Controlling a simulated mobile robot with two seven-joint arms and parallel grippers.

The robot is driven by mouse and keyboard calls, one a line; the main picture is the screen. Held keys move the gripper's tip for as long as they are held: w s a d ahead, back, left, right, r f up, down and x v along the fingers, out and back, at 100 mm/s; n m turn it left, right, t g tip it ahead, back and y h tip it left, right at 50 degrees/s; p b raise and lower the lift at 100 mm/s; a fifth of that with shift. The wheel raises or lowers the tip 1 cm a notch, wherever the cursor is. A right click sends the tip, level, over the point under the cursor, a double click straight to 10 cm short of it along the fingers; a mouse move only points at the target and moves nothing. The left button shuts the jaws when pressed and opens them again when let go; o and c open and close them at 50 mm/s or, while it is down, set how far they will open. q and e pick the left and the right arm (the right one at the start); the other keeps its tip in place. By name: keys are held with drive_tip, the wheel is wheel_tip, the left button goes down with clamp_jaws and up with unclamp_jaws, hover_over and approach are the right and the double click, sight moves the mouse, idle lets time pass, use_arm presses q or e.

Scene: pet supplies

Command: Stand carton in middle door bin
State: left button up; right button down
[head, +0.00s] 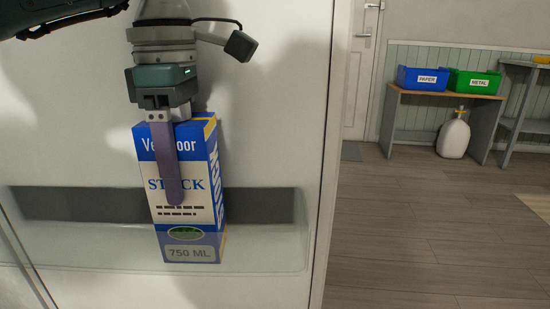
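A tall blue, white and yellow carton (203,214) marked STOCK and 750 ML stands about upright against the white door (270,110). Its lower part shows through the clear front of a door bin (270,258), with its base near the bin's bottom edge. Whether the base touches the bin floor cannot be told. My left gripper (168,190) comes down from above over the carton's top. One purple finger lies along the carton's front face; the other is hidden behind the carton. The gripper appears shut on the carton. My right gripper is not in view.
A dark grey strip (75,206) runs behind the bin. To the right is open wood floor (410,220). Farther back, a blue PAPER bin (420,79) and a green METAL bin (473,82) sit on a bench, with a white jug (454,137) on the floor.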

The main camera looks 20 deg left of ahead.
use_arm(q)
drive_tip(key=o, duration=0.4)
drive_tip(key=shift+c, duration=0.2)
drive_tip(key=shift+r, duration=0.25)
wheel_tip(320, 180, up, 12)
drive_tip(key=p, duration=0.3)
